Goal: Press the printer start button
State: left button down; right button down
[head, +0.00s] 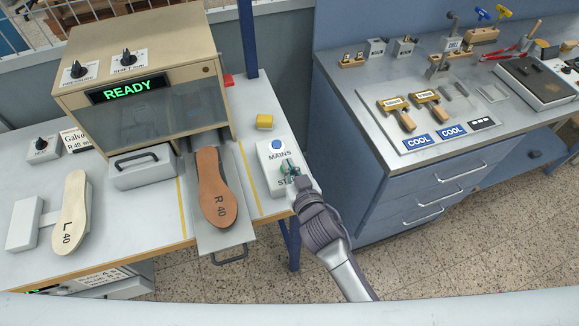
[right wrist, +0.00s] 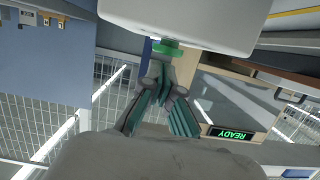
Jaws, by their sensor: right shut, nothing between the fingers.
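The beige printer (head: 140,80) stands at the back of the left bench, and its display (head: 135,90) reads READY in green. A white control box (head: 272,160) stands to its right, with a blue button (head: 277,144) marked MAINS. Its lower label, starting "ST", is partly hidden by my right gripper (head: 288,168). In the right wrist view a green button (right wrist: 168,47) juts from the box (right wrist: 185,20). My right gripper is shut and empty, its fingertips (right wrist: 160,68) at the green button; I cannot tell if they touch. My left gripper is out of view.
A brown insole marked R 40 (head: 216,190) lies on the pull-out tray (head: 230,236) before the printer. A pale insole marked L 40 (head: 70,215) lies at left. A blue tool bench (head: 400,200) stands at right.

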jog(key=shift+f, duration=0.35)
